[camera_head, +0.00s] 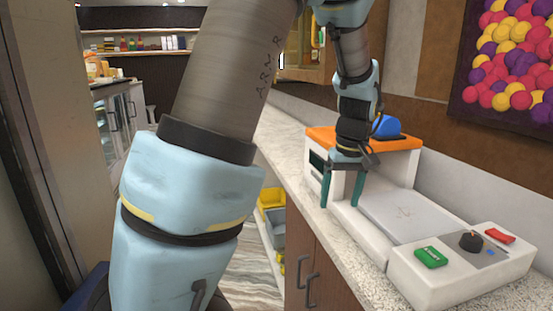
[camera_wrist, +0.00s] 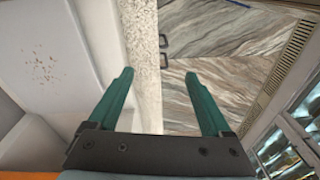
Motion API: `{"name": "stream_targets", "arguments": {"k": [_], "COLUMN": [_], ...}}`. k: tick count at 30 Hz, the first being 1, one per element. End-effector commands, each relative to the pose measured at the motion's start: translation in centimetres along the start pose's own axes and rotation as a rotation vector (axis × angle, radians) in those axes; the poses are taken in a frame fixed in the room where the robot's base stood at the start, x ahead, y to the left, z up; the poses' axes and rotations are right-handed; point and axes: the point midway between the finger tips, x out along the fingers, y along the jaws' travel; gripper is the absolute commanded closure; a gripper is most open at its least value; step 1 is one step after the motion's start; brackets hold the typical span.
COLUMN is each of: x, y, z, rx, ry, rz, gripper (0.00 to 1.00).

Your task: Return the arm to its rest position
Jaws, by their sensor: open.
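My gripper (camera_head: 342,195) hangs pointing down at the left edge of a white machine on the counter in the head view. Its two teal fingers are spread apart with nothing between them. In the wrist view my gripper (camera_wrist: 160,100) is also open and empty, over the counter edge and the floor. My arm fills much of the head view, from the lower left up past the top edge and down to the gripper.
The white machine (camera_head: 405,215) has an orange top (camera_head: 400,142), a green button (camera_head: 431,257), a red button (camera_head: 499,236) and a dark knob (camera_head: 471,241). It stands on a speckled counter (camera_head: 283,140). Yellow bins (camera_head: 271,197) stand below. Shelves (camera_head: 130,52) are at the back left.

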Motion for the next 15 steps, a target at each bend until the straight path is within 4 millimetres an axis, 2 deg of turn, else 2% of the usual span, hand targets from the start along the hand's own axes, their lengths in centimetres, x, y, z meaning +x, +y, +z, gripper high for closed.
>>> {"name": "stream_targets", "arguments": {"k": [1, 6, 12, 15], "x": [0.4, 1.7, 2.8, 3.2], "y": [-2.7, -9.6, -16.9, -19.5], "z": [-0.4, -0.1, 1.9, 3.2], "rx": [0.000, 0.058, 0.127, 0.160], "ry": [-0.011, -0.020, 0.000, 0.015], "rz": [0.011, 0.048, 0.076, 0.080], "gripper": [0.17, 0.17, 0.17, 0.17]}}
